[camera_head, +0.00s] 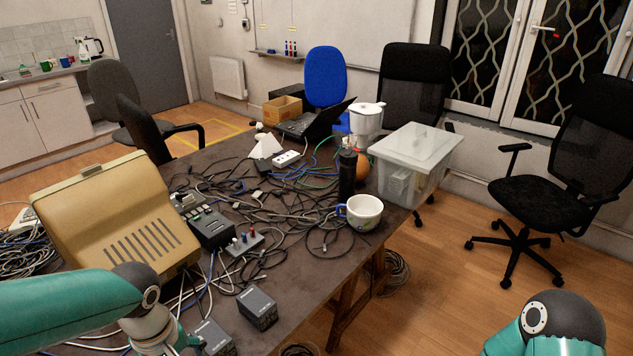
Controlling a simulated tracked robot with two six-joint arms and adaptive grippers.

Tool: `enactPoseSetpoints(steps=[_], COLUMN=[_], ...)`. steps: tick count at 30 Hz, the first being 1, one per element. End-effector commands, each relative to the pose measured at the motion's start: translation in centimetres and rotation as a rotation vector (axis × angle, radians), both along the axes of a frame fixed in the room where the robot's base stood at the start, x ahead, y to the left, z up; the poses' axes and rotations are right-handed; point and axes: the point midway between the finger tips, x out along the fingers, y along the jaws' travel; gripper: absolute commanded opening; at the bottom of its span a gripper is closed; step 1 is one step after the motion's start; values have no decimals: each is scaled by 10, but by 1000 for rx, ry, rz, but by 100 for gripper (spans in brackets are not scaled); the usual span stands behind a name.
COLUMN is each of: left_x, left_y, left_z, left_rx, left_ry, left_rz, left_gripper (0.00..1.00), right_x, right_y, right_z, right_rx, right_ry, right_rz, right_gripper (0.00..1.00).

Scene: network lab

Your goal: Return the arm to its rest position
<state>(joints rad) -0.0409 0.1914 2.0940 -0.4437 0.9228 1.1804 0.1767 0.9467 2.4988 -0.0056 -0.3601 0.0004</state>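My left arm (70,308) comes in from the left at the bottom of the view, in front of the beige monitor. It bends at a dark grey joint and runs down towards the bottom edge. Its gripper does not show. My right arm (560,322) shows only as a dark grey joint with teal parts in the bottom right corner, over the floor to the right of the table. Its gripper is also out of the frame. I see nothing held by either arm.
The table (300,285) is covered with tangled cables. A beige monitor (115,220), small grey boxes (257,307), a white mug (362,212), a black bottle (347,178) and a clear plastic box (418,160) stand on it. An office chair (545,195) is at right.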

Motion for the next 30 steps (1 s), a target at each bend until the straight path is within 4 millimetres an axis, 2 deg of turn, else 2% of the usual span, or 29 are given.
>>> enactPoseSetpoints(steps=[2,8,12,16,20,24,27,30], left_x=[-1,-14,-34,-55,-81,-123,-143,-143], left_y=[1,6,1,-12,-36,-78,-106,-120], left_z=[0,-36,-67,-102,-146,-205,-238,-257], left_rx=[0,2,-9,-48,-134,-301,-403,-433], left_ry=[0,111,219,311,385,406,325,184], left_rz=[3,15,12,10,-32,-135,-238,-353], left_gripper=[87,87,87,87,87,87,87,87], right_x=[0,0,0,0,0,0,0,0], right_y=[0,0,0,0,0,0,0,0], right_z=[0,0,0,0,0,0,0,0], right_rx=[0,0,0,0,0,0,0,0], right_ry=[0,-1,-1,0,0,0,0,0], right_rz=[0,0,0,0,0,0,0,0], right_gripper=[40,40,40,40,40,40,40,40])
